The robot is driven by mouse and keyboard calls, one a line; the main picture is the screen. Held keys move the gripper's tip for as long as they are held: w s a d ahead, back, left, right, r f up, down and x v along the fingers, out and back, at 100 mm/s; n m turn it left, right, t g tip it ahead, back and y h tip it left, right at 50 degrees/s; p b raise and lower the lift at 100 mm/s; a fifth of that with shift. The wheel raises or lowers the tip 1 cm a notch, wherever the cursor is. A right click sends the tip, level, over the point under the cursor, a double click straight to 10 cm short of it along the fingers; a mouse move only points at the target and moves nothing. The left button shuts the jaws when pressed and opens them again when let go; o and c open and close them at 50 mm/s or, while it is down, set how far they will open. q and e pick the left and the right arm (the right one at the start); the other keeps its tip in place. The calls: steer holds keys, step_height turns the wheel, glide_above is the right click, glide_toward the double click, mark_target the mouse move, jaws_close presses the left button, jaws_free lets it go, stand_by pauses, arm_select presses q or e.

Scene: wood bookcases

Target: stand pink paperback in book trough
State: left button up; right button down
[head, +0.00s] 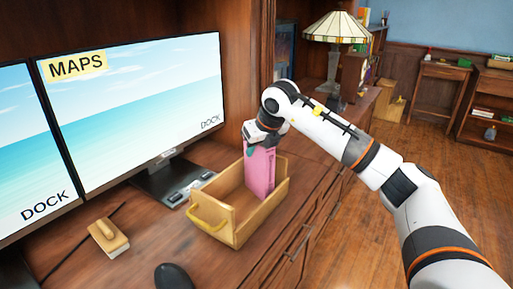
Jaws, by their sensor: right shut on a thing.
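The pink paperback (260,172) is upright, with its lower part inside the wooden book trough (236,231) at the trough's far right end. My right gripper (262,143) is above the trough, shut on the top of the pink paperback. The rest of the trough looks empty. My left gripper is not in view.
Two monitors (140,108) stand behind and left of the trough. A wooden brush-like block (108,238) and a black mouse (173,277) lie on the desk near the front. A lamp (336,30) stands farther back. Open floor lies to the right.

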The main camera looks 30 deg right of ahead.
steer(key=c, duration=1.1)
jaws_free()
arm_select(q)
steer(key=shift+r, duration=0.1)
arm_select(e)
steer(key=p+v, duration=0.1)
steer(key=v, duration=1)
steer(key=shift+r, duration=0.1)
steer(key=shift+s+r, duration=0.25)
steer(key=shift+r, duration=0.2)
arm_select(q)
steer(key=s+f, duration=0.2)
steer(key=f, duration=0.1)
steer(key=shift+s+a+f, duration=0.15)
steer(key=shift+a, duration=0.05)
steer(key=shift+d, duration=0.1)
